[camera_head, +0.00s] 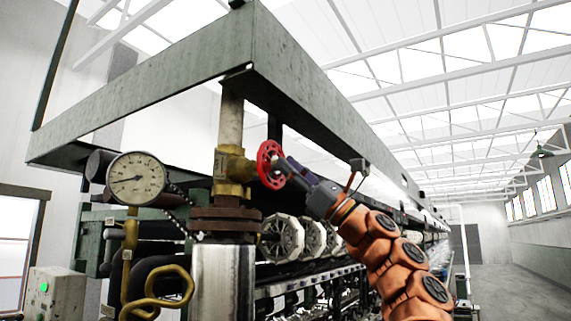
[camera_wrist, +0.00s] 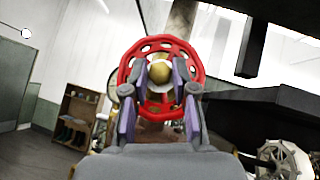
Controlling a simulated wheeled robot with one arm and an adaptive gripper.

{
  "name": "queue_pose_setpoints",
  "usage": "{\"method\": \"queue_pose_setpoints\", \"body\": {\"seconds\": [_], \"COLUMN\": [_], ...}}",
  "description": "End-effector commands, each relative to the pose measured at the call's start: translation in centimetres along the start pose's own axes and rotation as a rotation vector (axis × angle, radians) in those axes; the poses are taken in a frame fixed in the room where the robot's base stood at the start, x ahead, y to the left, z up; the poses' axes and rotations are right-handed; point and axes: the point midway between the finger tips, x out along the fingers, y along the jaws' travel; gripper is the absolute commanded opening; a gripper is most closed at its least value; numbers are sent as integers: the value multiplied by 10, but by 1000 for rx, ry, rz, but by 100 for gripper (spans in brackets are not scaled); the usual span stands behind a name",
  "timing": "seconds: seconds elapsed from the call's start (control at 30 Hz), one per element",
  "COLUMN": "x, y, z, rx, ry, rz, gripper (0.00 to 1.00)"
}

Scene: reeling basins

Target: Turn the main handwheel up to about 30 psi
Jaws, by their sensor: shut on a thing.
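The red handwheel (camera_head: 270,164) sits on the right side of a brass valve (camera_head: 232,166) on a vertical pipe. My gripper (camera_head: 284,169) reaches it from the right, with its fingers at the wheel. In the wrist view the red handwheel (camera_wrist: 160,62) fills the upper middle, with a brass hub at its centre. A round white pressure gauge (camera_head: 136,178) stands left of the valve. Its dark needle points left and slightly down; the numbers are too small to read.
A green steel beam frame (camera_head: 240,55) hangs over the valve and my arm. Several pale reels (camera_head: 282,238) line the machine behind. A grey box with a green button (camera_head: 53,293) stands at lower left. The aisle floor (camera_head: 525,277) at right is clear.

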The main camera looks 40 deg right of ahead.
Motion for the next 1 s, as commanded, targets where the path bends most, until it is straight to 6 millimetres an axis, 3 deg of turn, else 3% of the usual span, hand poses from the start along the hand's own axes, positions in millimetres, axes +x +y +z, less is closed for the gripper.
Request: {"method": "queue_pose_setpoints", "body": {"seconds": [0.07, 0.83, 0.87, 1.0], "x": [-3, 2, 2, 2], "y": [-8, 7, 7, 8], "z": [1, 1, 1, 1], "rx": [-14, -64, -64, -64], "ry": [-1, 9, 9, 9], "rz": [-14, 56, 56, 58], "gripper": [0, 0, 28, 42]}}
